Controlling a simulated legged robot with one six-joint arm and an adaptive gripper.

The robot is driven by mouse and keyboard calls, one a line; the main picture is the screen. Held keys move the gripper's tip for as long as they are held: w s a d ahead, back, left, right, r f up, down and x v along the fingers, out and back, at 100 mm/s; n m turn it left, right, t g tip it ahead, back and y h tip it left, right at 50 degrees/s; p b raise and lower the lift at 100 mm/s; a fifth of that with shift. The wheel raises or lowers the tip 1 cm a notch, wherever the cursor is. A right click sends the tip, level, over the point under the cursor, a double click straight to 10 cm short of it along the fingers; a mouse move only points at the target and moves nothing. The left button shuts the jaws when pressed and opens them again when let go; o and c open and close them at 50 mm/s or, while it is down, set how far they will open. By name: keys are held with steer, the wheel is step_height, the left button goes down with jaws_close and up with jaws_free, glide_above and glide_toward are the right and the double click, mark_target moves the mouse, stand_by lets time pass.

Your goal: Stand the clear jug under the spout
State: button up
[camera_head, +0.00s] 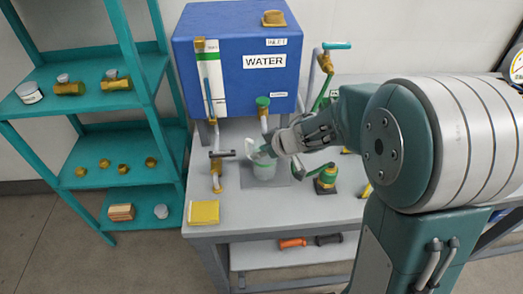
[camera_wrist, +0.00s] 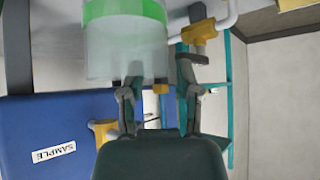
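In the wrist view the jug (camera_wrist: 125,55) fills the upper left. My gripper (camera_wrist: 160,62) has its fingers spread with a gap between them; the left fingertip overlaps the jug's edge. The spout's exact outlet over the jug is partly hidden.
The blue water tank (camera_head: 247,85) stands behind. A small tap post (camera_head: 216,172) is left of the jug, a green-and-brass valve (camera_head: 326,178) right. A yellow block (camera_head: 203,212) lies at the bench's front left. A teal shelf (camera_head: 120,172) holds fittings.

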steer(key=shift+a+r, duration=0.1)
steer(key=shift+a, duration=0.35)
steer(key=shift+a+r, duration=0.15)
steer(key=shift+r, duration=0.2)
steer(key=s+d+r+m+t+h, duration=0.2)
steer(key=d+r+t+h, duration=0.15)
steer(key=d+r, duration=0.45)
steer(key=s+d+r+m+t+h, duration=0.25)
steer(key=d+r+t, duration=0.2)
steer(key=r, duration=0.75)
steer(key=s+d+f+m+g+h, duration=0.3)
steer(key=s+d+m+g+h, duration=0.15)
steer(key=s, duration=0.65)
steer(key=s+a+f+g+y, duration=0.3)
steer(key=s+a+f+g, duration=0.1)
steer(key=s, duration=0.5)
steer(key=shift+s+a+f+y, duration=0.15)
steer(key=shift+a+f+y, duration=0.25)
steer(key=shift+a, duration=0.5)
